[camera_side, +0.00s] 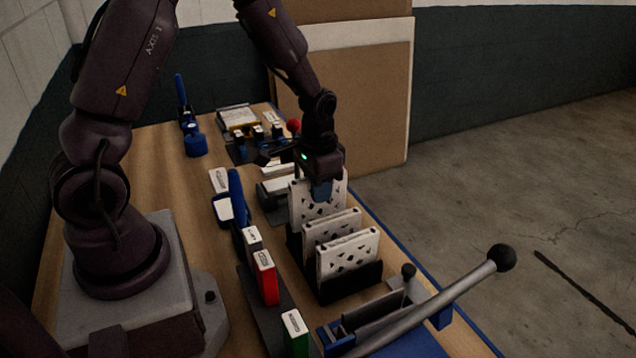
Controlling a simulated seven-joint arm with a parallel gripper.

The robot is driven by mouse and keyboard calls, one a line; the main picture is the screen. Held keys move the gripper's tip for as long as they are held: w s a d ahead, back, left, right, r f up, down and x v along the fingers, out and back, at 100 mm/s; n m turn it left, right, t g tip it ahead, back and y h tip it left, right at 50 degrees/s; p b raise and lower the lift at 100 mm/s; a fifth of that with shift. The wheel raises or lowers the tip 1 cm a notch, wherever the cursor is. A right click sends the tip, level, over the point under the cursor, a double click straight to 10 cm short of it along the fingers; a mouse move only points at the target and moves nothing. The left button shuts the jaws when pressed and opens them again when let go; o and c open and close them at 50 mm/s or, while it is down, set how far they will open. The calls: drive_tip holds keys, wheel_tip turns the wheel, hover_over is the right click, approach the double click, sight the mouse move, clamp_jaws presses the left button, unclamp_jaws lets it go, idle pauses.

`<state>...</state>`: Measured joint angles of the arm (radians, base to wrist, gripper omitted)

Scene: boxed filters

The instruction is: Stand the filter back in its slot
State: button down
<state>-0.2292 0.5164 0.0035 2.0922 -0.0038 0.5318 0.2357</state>
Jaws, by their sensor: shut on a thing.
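My gripper (322,188) points down over the far end of a dark slotted rack (352,287). It is shut on the top edge of a white filter (306,207) with dark diamond-shaped openings. The held filter is upright and stands a little higher than the other two. Its lower edge is hidden behind the neighbouring filter, so I cannot tell whether it is seated in the rack. A middle white filter (331,229) and a near white filter (349,254) stand upright in the rack.
A long lever with a black knob (502,257) crosses the near right. A row of small boxes, including a red one (265,277) and a green one (297,334), stands left of the rack. A blue cylinder (195,145) and other fixtures stand farther back. Bare wood (150,160) lies left.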

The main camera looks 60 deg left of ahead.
sight(318, 208)
drive_tip(key=shift+f, duration=0.6)
drive_tip(key=shift+f, duration=0.95)
drive_tip(key=shift+f, duration=0.4)
drive_tip(key=shift+f, duration=0.6)
drive_tip(key=c, duration=0.9)
unclamp_jaws()
